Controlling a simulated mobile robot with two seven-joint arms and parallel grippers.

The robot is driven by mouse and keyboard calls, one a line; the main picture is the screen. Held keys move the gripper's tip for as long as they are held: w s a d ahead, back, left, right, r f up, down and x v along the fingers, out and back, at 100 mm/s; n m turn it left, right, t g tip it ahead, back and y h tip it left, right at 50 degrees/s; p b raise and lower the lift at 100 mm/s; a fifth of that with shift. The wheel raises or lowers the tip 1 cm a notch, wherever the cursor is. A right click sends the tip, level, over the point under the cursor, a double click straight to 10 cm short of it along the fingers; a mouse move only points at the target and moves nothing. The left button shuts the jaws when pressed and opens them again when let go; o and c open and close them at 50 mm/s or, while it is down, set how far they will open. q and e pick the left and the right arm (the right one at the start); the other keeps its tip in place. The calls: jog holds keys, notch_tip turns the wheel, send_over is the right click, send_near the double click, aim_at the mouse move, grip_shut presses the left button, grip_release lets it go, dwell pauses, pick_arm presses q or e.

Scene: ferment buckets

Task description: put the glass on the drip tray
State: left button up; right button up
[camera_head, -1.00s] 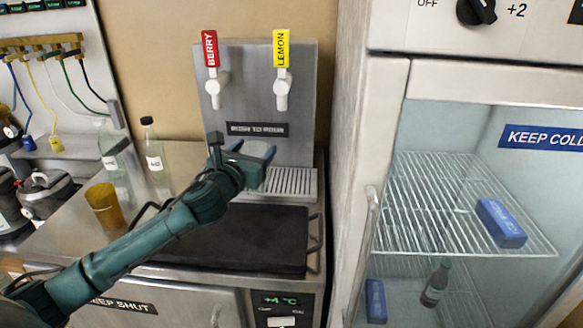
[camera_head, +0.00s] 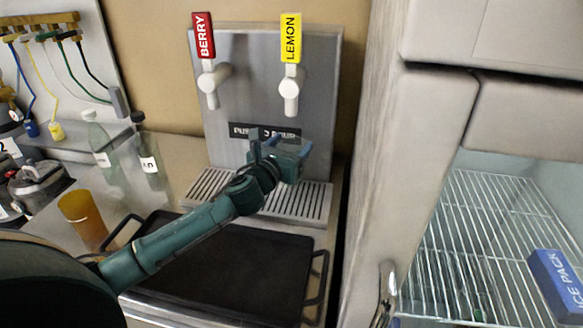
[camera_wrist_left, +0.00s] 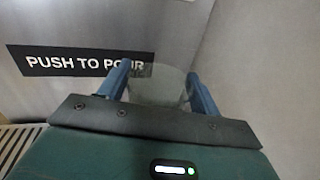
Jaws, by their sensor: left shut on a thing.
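My left gripper (camera_head: 290,152) is shut on a clear glass, holding it in front of the dispenser's back panel. In the left wrist view the glass (camera_wrist_left: 160,84) is between the two blue fingers (camera_wrist_left: 157,85). In the head view the glass is mostly hidden by the gripper. The drip tray (camera_head: 310,202) is a slatted metal grille at the foot of the dispenser, below the gripper. The glass looks to be above the tray's right part; the gap between them cannot be told. My right gripper is not in view.
The dispenser (camera_head: 235,110) has a red BERRY tap (camera_head: 207,60) and a yellow LEMON tap (camera_head: 290,65). A black tray (camera_head: 230,275) lies in front. An amber cup (camera_head: 83,220) and bottles (camera_head: 150,155) stand left. A fridge (camera_head: 400,150) bounds the right.

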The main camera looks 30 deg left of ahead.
pick_arm(q)
jog(key=shift+w+f+b, duration=0.1)
jog(key=shift+f+b, duration=0.45)
jog(key=shift+f, duration=1.8)
jog(key=o, duration=1.6)
jog(key=shift+c, duration=0.2)
jog(key=shift+r, duration=0.15)
jog(key=s, duration=1.2)
jog(key=shift+b, duration=0.4)
jog(key=shift+d, duration=0.15)
